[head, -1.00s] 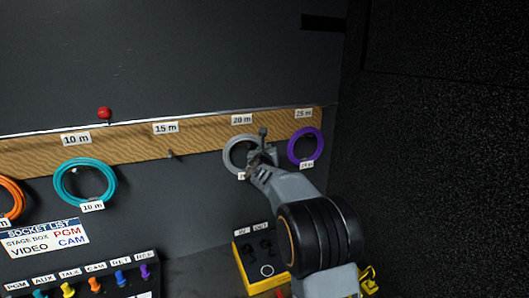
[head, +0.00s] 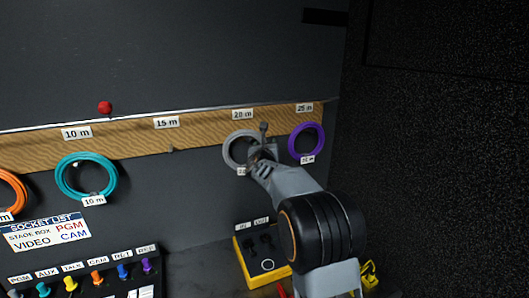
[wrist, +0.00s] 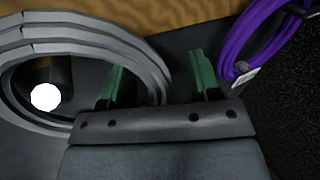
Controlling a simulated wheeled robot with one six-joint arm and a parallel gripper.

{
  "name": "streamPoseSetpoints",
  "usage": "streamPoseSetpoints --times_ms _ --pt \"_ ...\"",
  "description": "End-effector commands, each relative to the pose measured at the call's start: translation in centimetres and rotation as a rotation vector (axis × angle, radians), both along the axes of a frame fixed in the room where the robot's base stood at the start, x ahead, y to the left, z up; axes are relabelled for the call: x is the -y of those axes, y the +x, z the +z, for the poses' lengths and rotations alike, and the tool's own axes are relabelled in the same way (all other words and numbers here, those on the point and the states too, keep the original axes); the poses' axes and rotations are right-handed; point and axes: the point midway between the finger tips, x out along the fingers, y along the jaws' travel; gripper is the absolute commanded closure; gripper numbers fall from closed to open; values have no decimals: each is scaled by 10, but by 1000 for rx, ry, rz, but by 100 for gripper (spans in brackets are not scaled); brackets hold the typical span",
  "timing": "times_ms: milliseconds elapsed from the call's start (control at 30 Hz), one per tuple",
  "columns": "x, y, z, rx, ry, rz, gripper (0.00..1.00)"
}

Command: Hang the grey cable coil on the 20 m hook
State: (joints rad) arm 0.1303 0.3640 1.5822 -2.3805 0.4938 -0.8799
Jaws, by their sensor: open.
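The grey cable coil (head: 231,153) is on the wooden hook rail below the 20 m label (head: 243,114). It also fills the left of the wrist view (wrist: 85,32), where a round white hook end (wrist: 44,97) shows inside its ring. My gripper (head: 262,152) is at the coil's right side in the head view. In the wrist view its green fingers (wrist: 157,86) stand apart, with the coil's right edge passing between them. The jaws are open. The coil's lower right part and its tag are partly hidden by my gripper.
A purple coil (head: 293,143) hangs close to the right under 25 m, and a teal coil (head: 60,187) hangs under 10 m. The 15 m hook (head: 170,149) is bare. A yellow box (head: 246,266) stands below, and a dark wall (head: 440,150) is at the right.

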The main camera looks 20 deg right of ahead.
Motion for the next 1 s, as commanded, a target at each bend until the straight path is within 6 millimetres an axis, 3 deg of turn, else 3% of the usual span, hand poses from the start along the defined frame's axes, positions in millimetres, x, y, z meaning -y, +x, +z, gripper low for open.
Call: streamPoseSetpoints --times_ms 600,1000 --pt "-49 -98 0 5 1 1 43" --pt "-60 -121 2 5 0 0 43"
